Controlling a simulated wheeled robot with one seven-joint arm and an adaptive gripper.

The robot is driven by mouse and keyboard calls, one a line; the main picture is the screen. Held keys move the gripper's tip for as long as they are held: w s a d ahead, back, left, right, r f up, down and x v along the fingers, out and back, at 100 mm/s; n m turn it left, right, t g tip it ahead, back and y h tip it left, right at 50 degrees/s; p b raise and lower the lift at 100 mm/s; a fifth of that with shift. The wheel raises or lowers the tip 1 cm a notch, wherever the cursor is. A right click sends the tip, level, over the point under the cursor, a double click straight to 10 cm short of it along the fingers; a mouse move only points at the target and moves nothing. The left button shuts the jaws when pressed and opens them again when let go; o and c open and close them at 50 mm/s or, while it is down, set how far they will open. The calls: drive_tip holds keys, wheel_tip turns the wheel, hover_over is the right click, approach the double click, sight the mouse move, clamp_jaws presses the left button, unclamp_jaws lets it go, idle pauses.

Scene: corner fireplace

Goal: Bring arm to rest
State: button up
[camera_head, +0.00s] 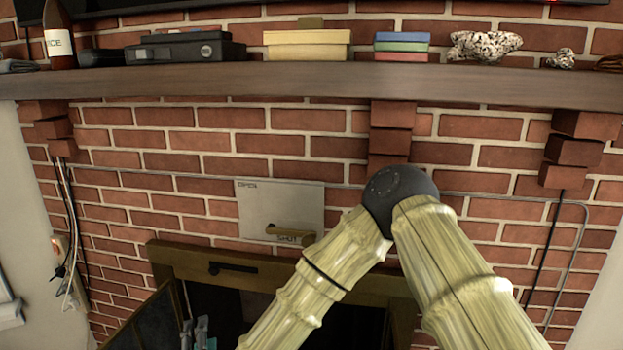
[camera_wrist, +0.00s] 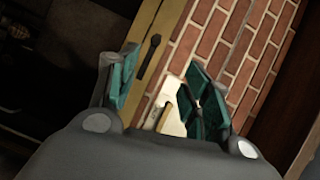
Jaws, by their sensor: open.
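My gripper (camera_wrist: 160,88) shows in the wrist view with its two teal-padded fingers apart and nothing between them. Beyond the fingers are the brick wall, the brass-coloured fireplace frame (camera_wrist: 166,38) and part of a pale plate (camera_wrist: 172,120). In the head view my arm bends at a dark elbow joint in front of the bricks. Its forearm runs down and left, out of the bottom of the picture, in front of the fireplace frame (camera_head: 188,261).
A wooden mantel (camera_head: 310,82) crosses above the arm, holding a bottle (camera_head: 58,40), yellow boxes (camera_head: 306,44), stacked coloured boxes (camera_head: 401,47) and a speckled rock (camera_head: 484,46). A plate (camera_head: 262,203) with a lever (camera_head: 290,233) is left of the elbow. A glass door (camera_head: 150,320) stands open.

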drive_tip(key=s+d+f+n+g, duration=0.4)
drive_tip(key=s+d+f, duration=0.1)
drive_tip(key=d+f, duration=0.7)
drive_tip(key=s+d+f+n+g, duration=0.45)
drive_tip(key=d+f, duration=0.45)
drive_tip(key=f, duration=0.6)
drive_tip(key=s+d+f+n+g+h, duration=0.2)
drive_tip(key=s+d+f+g, duration=0.2)
drive_tip(key=s+d, duration=0.75)
drive_tip(key=s+d+f+n+g+h, duration=0.2)
drive_tip(key=s+d+f+g, duration=0.2)
drive_tip(key=s+d, duration=0.75)
wheel_tip(320, 180, down, 10)
drive_tip(key=w+d+b, duration=0.1)
drive_tip(key=d+b, duration=0.1)
drive_tip(key=b, duration=0.8)
drive_tip(key=shift+w+d+h, duration=0.3)
drive_tip(key=shift+w, duration=0.05)
